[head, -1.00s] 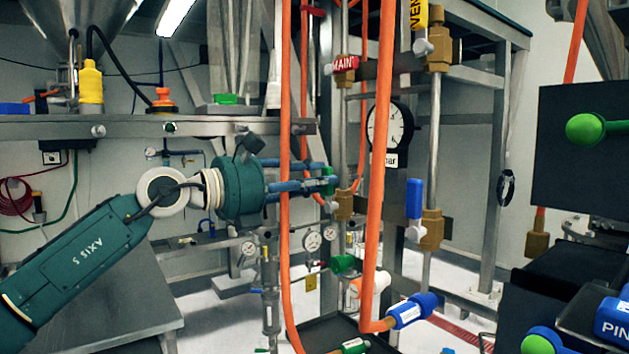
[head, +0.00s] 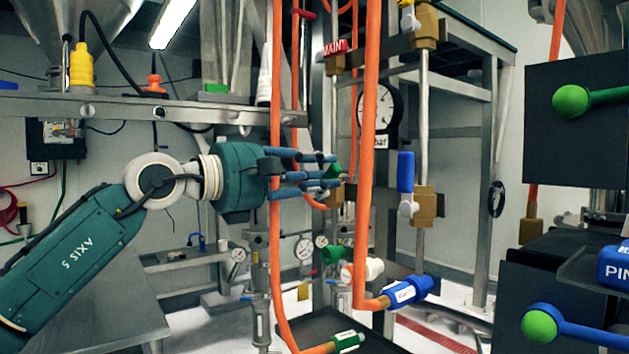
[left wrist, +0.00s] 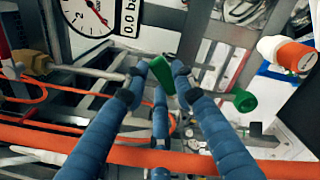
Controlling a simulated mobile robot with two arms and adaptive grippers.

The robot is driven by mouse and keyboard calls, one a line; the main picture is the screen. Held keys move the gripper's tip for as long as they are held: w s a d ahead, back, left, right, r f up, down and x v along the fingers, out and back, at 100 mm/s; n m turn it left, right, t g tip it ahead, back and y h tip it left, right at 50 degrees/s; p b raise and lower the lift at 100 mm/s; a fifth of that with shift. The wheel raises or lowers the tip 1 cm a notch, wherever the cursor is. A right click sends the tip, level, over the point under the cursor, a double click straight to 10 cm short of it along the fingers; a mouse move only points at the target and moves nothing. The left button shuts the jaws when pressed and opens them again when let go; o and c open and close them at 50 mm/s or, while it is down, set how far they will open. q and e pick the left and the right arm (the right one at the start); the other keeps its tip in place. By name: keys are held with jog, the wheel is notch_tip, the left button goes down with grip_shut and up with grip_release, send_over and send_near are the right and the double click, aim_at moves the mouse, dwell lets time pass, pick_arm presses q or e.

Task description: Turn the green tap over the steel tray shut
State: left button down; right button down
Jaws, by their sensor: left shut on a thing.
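The green tap handle (head: 334,171) sits by a brass valve body (head: 335,194) on the upright pipework, in the middle of the head view. My left gripper (head: 328,173) reaches it from the left, its blue fingers closed around the handle. In the left wrist view the green handle (left wrist: 162,75) shows between the fingertips of my left gripper (left wrist: 158,80), partly hidden by them. A dark, shallow tray (head: 325,326) shows low in the head view, below the pipework; I cannot tell if it is the steel tray. My right gripper is not in view.
Orange hoses (head: 369,150) hang close in front of my left gripper. A pressure gauge (head: 384,108) and a blue-handled valve (head: 405,172) are to its right. A second green fitting (head: 331,254) is below. Dark boxes with green-knobbed handles (head: 571,101) fill the right side.

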aim_at(326, 192)
pick_arm(q)
jog(key=f+m+b, duration=0.1)
jog(key=m, duration=0.1)
jog(key=s+f+m+b, duration=0.1)
jog(key=m, duration=0.2)
jog(key=d+f+m+b, duration=0.1)
jog(key=m, duration=0.1)
jog(key=shift+s+f, duration=0.1)
jog(key=shift+s, duration=0.15)
jog(key=shift+d+f+m, duration=0.1)
jog(key=shift+f+m, duration=0.15)
jog(key=shift+m, duration=0.55)
jog(key=c, duration=1.4)
grip_release()
jog(key=v, duration=1.2)
